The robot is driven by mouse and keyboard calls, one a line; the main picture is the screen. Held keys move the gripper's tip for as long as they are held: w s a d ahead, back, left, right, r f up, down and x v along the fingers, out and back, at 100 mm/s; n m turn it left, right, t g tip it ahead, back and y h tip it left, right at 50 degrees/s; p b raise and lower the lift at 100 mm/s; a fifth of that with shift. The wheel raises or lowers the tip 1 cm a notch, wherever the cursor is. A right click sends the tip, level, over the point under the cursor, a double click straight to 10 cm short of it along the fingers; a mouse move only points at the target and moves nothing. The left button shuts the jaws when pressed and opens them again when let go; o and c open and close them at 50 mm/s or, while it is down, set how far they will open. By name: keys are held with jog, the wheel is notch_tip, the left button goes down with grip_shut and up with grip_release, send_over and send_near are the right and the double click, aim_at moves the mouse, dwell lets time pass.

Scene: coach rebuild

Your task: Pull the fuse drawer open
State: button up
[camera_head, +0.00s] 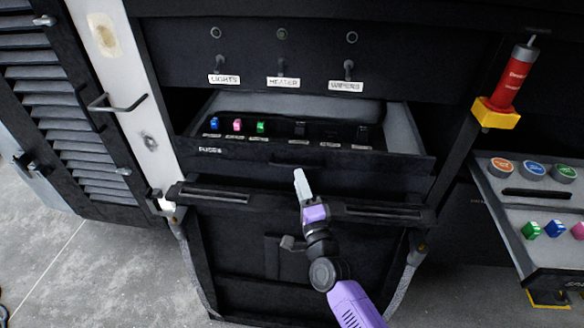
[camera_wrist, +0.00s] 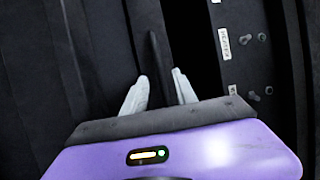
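The fuse drawer (camera_head: 385,172) stands out from the dark cabinet, with its inside showing. Its front carries a "FUSES" label at the left and a thin dark handle (camera_head: 292,165) in the middle. Blue, pink and green fuses stand in the left part of the drawer; darker slots are at the right. My gripper (camera_head: 300,176) is in front of the drawer face, at the handle. In the wrist view, its two pale fingers (camera_wrist: 160,76) are apart, with a dark bar, seemingly the handle, between them. Narrow gaps show beside the bar, so I see no firm grip.
Above are switches labelled lights, heater and a third. A ledge (camera_head: 385,211) runs below the drawer. A louvred door (camera_head: 70,110) is at left. A red cylinder (camera_head: 510,80) on a yellow base and a tray (camera_head: 510,222) with coloured fuses and discs are at right.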

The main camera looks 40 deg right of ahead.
aim_at(295, 167)
jog(key=x, duration=0.6)
grip_shut()
dwell(1.4)
